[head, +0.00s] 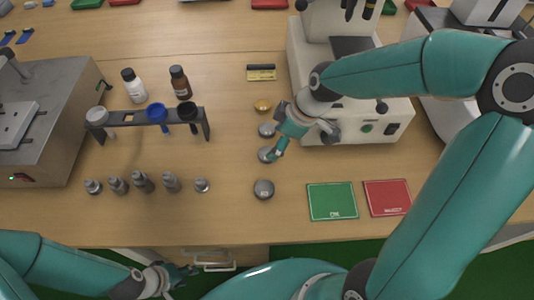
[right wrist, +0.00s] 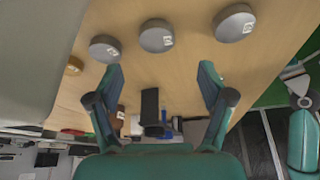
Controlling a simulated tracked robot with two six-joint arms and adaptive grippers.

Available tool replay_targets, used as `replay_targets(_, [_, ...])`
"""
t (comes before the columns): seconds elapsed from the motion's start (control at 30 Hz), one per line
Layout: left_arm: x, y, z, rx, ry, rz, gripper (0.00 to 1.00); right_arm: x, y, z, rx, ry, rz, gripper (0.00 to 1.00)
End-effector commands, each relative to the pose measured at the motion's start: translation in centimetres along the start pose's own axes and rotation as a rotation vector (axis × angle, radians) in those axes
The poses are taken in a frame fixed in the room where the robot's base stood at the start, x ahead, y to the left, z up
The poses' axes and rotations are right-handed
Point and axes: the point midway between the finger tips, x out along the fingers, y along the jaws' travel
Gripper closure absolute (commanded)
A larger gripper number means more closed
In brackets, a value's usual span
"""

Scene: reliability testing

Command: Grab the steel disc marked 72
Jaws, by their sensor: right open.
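Three grey steel discs lie in a column on the table: the far disc (head: 267,130), the middle disc (head: 265,154) and the near disc (head: 264,189). In the right wrist view they show as a left disc (right wrist: 105,48), a centre disc (right wrist: 156,36) and a right disc (right wrist: 234,22). Each has a small white label, too small to read, so I cannot tell which is 72. My right gripper (head: 279,131) is open and empty beside the far and middle discs; its spread fingers also show in the wrist view (right wrist: 160,76). My left gripper (head: 185,272) is low, by the table's front edge.
A brass disc (head: 262,105) lies beyond the steel ones. A microscope (head: 355,115) stands to the right. A green mat (head: 332,201) and a red mat (head: 387,197) lie near the front right. Several metal weights (head: 142,182) and a rack (head: 182,120) stand left.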

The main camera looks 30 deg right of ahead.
Motion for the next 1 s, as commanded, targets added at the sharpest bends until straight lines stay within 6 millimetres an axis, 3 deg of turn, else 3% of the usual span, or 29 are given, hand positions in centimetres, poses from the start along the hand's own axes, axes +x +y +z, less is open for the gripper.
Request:
replay_targets(0.3, [0.0, 0.0, 0.0, 0.000, 0.000, 0.000, 0.60, 2.3, 0.1, 0.3, 0.004, -0.002, -0.002, 0.20])
replay_targets(0.6, [-0.1, 0.0, 0.0, 0.000, 0.000, 0.000, 0.60, 6.2, 0.5, 1.1, 0.003, -0.002, -0.003, 0.20])
replay_targets(0.9, [-0.1, 0.0, 0.0, 0.000, 0.000, 0.000, 0.60, 6.7, 0.6, 1.0, 0.003, 0.001, 0.001, 0.20])
replay_targets(1.0, [-0.1, 0.0, 0.0, 0.000, 0.000, 0.000, 0.60, 6.7, 0.6, 1.0, 0.002, 0.000, 0.001, 0.35])
